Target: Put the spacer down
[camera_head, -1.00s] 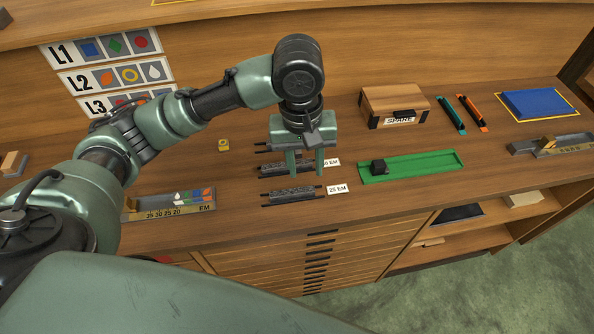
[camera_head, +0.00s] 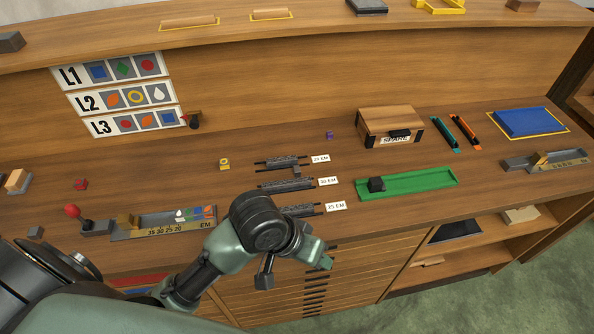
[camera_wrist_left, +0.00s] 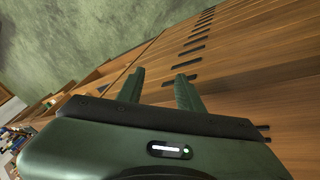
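Dark grey spacer pieces lie in three labelled racks on the bench: the 20 EM rack (camera_head: 283,162), the 30 EM rack (camera_head: 286,185) and the 25 EM rack (camera_head: 299,210), which my arm partly covers. I cannot tell which piece is the task's spacer. A small dark block (camera_head: 296,170) sits between the upper two racks. My left gripper (camera_head: 321,258) is in front of the bench edge, by the drawers. In the left wrist view its fingers (camera_wrist_left: 163,82) are apart with nothing between them. My right gripper is not in view.
A green tray (camera_head: 425,180) with a black block (camera_head: 377,184) lies right of the racks, below the SPARE box (camera_head: 390,125). A composing stick (camera_head: 165,222) and red-knobbed lever (camera_head: 72,211) stand left. A yellow piece (camera_head: 224,164) lies on clear wood.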

